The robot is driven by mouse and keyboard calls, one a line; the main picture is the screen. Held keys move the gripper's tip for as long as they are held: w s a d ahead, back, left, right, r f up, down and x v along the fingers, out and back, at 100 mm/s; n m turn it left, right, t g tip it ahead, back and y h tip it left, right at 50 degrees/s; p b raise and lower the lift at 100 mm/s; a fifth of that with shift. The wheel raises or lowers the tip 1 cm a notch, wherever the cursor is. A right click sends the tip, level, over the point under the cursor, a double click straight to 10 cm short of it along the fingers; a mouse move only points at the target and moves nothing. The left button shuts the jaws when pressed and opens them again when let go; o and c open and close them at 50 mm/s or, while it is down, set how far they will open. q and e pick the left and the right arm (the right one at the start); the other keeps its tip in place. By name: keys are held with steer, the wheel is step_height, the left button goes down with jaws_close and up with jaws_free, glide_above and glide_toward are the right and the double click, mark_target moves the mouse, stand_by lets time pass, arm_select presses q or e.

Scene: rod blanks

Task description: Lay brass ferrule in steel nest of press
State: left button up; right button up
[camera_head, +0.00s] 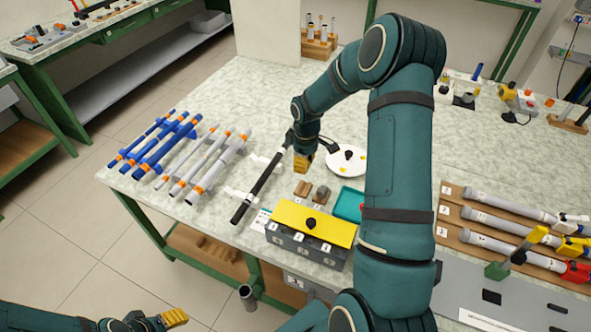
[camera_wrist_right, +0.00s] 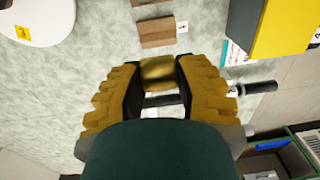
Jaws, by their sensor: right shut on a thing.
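My right gripper (camera_head: 303,163) points down above the table, beside the middle of a black rod. In the right wrist view it is shut on the brass ferrule (camera_wrist_right: 158,69), which shows between the two yellow-padded fingers. The ferrule is hidden by the fingers in the head view. I cannot pick out the steel nest of the press in either view. My left gripper (camera_head: 172,319) is low at the bottom left, off the table; its opening cannot be made out.
A black rod (camera_head: 262,184) rests on white supports. A yellow-lidded grey box (camera_head: 280,241), small brown blocks (camera_head: 303,188), a teal tray (camera_head: 347,204) and a white disc (camera_head: 338,158) are near the right gripper. Blue and grey rods (camera_head: 166,146) lie left. My right arm covers the table's middle.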

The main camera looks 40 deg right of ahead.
steer(key=shift+s+f+b, duration=0.15)
steer(key=shift+f+b, duration=0.25)
steer(key=shift+f, duration=0.6)
steer(key=shift+f+b, duration=0.15)
steer(key=shift+b, duration=0.15)
arm_select(q)
steer(key=shift+s+f, duration=0.25)
steer(key=shift+f, duration=0.95)
arm_select(e)
step_height(320, 180, down, 4)
steer(key=b, duration=0.2)
steer(key=shift+f+b, duration=0.2)
steer(key=shift+b, duration=0.15)
arm_select(q)
steer(key=shift+f+b, duration=0.4)
steer(key=shift+f, duration=1.4)
arm_select(e)
steer(key=shift+f, duration=0.65)
